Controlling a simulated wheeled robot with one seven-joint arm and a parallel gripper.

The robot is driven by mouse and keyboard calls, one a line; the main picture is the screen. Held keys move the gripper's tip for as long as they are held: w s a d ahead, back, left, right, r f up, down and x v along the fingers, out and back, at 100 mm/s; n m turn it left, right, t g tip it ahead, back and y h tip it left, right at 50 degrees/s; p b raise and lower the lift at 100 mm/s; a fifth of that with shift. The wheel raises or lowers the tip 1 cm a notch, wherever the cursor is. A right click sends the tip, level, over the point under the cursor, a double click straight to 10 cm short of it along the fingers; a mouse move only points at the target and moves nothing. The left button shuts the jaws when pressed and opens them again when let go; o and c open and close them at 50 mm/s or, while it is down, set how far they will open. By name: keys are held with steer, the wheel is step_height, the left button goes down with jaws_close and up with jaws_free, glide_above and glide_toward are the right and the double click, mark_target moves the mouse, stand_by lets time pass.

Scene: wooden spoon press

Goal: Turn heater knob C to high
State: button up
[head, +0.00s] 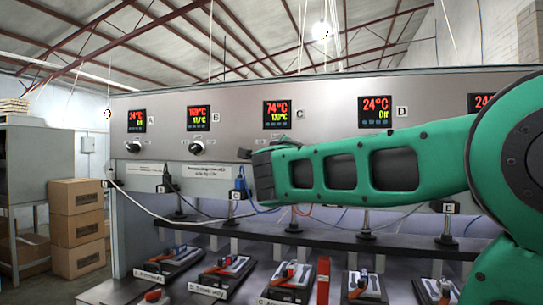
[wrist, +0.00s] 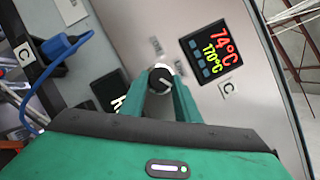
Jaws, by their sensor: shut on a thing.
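Heater knob C (wrist: 160,80) is a dark round knob with a silver rim and a pale pointer line, on the grey panel. My gripper (wrist: 162,85) is shut on it, with a green finger on either side. In the head view my gripper (head: 262,150) covers knob C below its display. Display C (head: 277,114) reads 74°C in red with a yellow number below; in the wrist view, display C (wrist: 217,48) shows 74°C over 170°C.
Knob A (head: 134,146) and knob B (head: 197,146) are left of my gripper, and display D (head: 375,111) is to the right, reading 24°C Off. Below are a blue plug (head: 239,188), cables and several press moulds (head: 228,270). Cardboard boxes (head: 77,230) stand at far left.

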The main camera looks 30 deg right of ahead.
steer(key=shift+f, duration=0.4)
steer(key=o, duration=1)
steer(key=shift+w, duration=0.1)
steer(key=shift+o, duration=0.2)
steer(key=shift+r, duration=0.2)
steer(key=v, duration=1)
steer(key=shift+s+a+f, duration=0.15)
steer(key=shift+s+a, duration=0.1)
steer(key=shift+s, duration=0.05)
